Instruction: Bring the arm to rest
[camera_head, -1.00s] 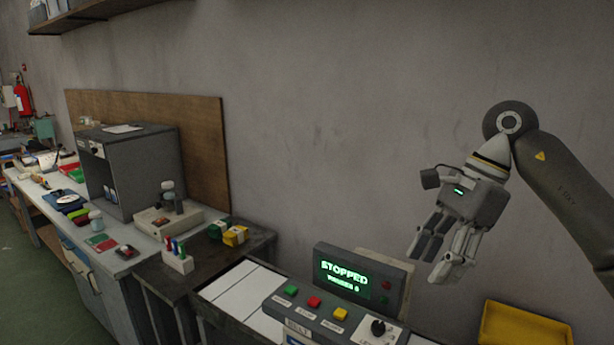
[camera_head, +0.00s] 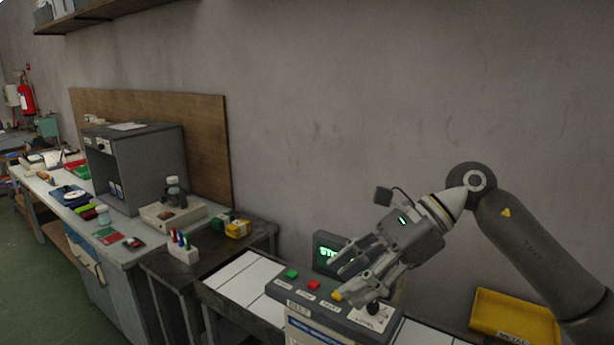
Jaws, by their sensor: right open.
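My right arm comes in from the right, and its gripper (camera_head: 350,280) is open and empty. Its fingers point down and left, in front of the display screen (camera_head: 326,252) and over the right part of the control panel (camera_head: 300,300). The green button (camera_head: 292,273) and red button (camera_head: 314,284) are in clear sight. My left gripper is not in view.
A white-topped belt (camera_head: 235,284) runs beside the panel. A yellow bin (camera_head: 515,318) stands at the lower right. A dark side table holds a pen holder (camera_head: 182,251) and yellow and green blocks (camera_head: 237,229). A grey cabinet (camera_head: 150,165) stands on the bench at left.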

